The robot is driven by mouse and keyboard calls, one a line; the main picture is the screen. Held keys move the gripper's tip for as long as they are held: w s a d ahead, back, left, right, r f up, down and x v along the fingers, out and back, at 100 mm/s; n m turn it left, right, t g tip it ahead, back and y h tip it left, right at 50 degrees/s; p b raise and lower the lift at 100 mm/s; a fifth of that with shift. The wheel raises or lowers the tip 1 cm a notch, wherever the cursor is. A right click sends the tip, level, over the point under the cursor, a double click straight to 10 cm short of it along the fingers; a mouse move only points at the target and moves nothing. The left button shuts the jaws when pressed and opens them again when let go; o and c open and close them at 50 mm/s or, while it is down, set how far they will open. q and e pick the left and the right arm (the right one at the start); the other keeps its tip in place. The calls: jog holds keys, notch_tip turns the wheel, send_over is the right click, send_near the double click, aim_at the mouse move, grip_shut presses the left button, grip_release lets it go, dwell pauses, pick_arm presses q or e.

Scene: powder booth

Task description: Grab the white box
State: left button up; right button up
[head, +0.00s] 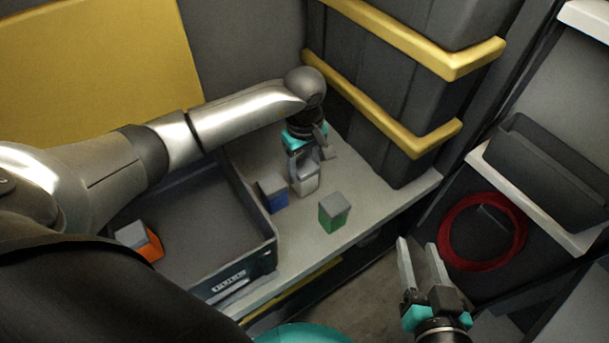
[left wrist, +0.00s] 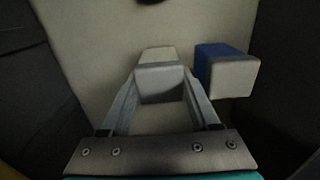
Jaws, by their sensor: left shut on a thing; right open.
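The white box (head: 306,181) stands on the grey shelf top, between a blue box and a green box. My left gripper (head: 304,165) reaches down from above and is shut on the white box. In the left wrist view the white box (left wrist: 160,82) sits between the two fingertips (left wrist: 160,88), which touch its sides. It appears to rest on the surface, but I cannot tell whether it is slightly lifted. My right gripper (head: 420,262) is open and empty at the lower right, away from the boxes.
The blue box (head: 273,194) stands close to the left of the white box; the wrist view also shows it (left wrist: 226,70). The green box (head: 333,213) is to the right. A dark tray (head: 262,262) holds an orange box (head: 140,241). Dark cases with yellow bars (head: 385,105) stand behind.

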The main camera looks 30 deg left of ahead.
pick_arm(q)
jog(key=c, duration=0.8)
jog(key=shift+o, duration=0.2)
jog(key=shift+r, duration=0.15)
jog(key=shift+r+p, duration=0.4)
jog(key=shift+r, duration=0.15)
notch_tip(320, 180, up, 3)
jog(key=shift+f+p, duration=0.15)
jog(key=shift+p, duration=0.55)
notch_tip(320, 180, up, 5)
jog(key=shift+f+p, duration=0.15)
jog(key=shift+p, duration=0.95)
jog(key=shift+r, duration=0.6)
pick_arm(e)
jog(key=s+d+g+h, duration=0.4)
jog(key=s+d+g, duration=0.2)
jog(key=d+g, duration=0.2)
jog(key=shift+d+f+m, duration=0.25)
jog(key=shift+d+m, duration=0.05)
jog(key=shift+d, duration=0.4)
